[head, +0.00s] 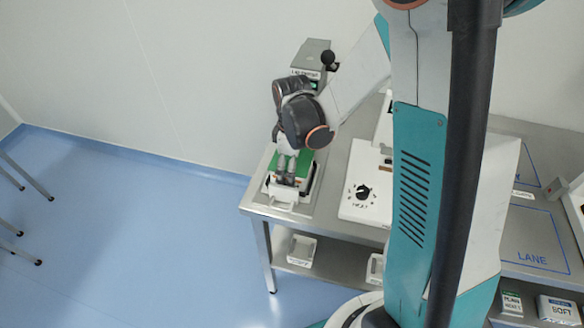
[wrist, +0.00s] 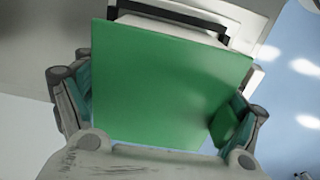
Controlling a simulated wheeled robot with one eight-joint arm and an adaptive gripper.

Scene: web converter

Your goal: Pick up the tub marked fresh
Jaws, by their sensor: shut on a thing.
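A green-topped tub (head: 304,162) is at the left end of the metal table, over a white tray-like holder (head: 284,197). My gripper (head: 287,178) points down at it. In the wrist view the flat green top (wrist: 170,85) fills the middle, with one finger against its left side and one against its right. My gripper is shut on this tub. No word shows on the green face, so I cannot read its mark. I cannot tell whether the tub is clear of the holder.
A grey device (head: 312,60) stands behind the tub. A white unit with a black knob (head: 363,192) is to its right. White bins (head: 302,249) and labelled boxes (head: 558,310) sit on the lower shelf.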

